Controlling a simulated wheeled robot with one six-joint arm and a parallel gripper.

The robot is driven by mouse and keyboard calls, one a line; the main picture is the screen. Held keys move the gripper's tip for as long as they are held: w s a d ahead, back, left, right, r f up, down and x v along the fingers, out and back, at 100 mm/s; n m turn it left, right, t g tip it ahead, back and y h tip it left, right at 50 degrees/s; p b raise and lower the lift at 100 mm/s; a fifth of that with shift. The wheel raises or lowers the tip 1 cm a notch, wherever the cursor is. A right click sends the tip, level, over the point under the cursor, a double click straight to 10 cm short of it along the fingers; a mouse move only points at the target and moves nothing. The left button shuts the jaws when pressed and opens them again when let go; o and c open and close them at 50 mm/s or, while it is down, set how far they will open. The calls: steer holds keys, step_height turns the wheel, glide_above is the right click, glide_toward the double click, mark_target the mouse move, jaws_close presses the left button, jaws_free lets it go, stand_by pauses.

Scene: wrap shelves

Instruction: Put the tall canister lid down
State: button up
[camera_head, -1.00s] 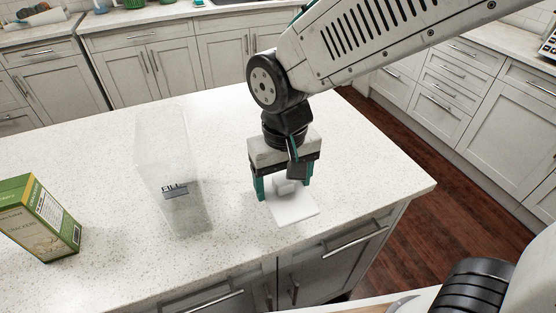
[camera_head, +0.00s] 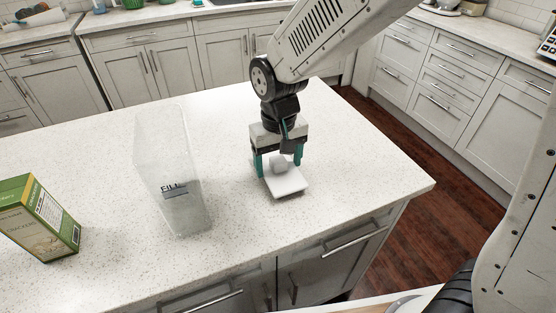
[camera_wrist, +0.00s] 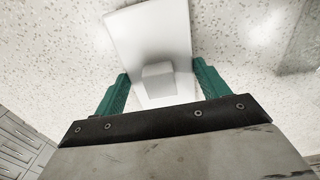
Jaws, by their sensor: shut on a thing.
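The tall canister lid (camera_head: 287,184) is a white square plate with a block-shaped knob, at the right part of the island counter. My gripper (camera_head: 279,172) points down over it and is shut on it. In the wrist view the lid (camera_wrist: 152,38) lies between the two green fingers of my gripper (camera_wrist: 158,90), with its knob toward me. The lid is at or just above the counter; I cannot tell if it touches. A tall clear canister (camera_head: 172,165) with a fill mark stands upright to the left, apart from the lid.
A green and tan cracker box (camera_head: 38,217) stands at the left on the speckled white counter (camera_head: 95,160). The counter is bare around the lid. Its right edge and front edge are near, with the dark wood floor (camera_head: 400,190) beyond the right side.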

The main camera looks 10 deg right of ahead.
steer(key=shift+f, duration=0.1)
steer(key=o, duration=1)
step_height(320, 180, up, 12)
steer(key=s+d+r+m, duration=0.1)
steer(key=s+d+r, duration=0.1)
steer(key=s+d, duration=0.4)
steer(key=s+d+r+m, duration=0.1)
steer(key=s+d+r, duration=0.15)
steer(key=d, duration=0.55)
steer(key=shift+m+t, duration=0.6)
steer(key=s+d, duration=0.2)
steer(key=s, duration=0.1)
steer(key=s+d+f, duration=0.1)
steer(key=s+d, duration=0.1)
steer(key=s, duration=0.2)
steer(key=s+d+f, duration=0.1)
steer(key=s+d, duration=0.1)
steer(key=s, duration=0.2)
steer(key=shift+d, duration=0.3)
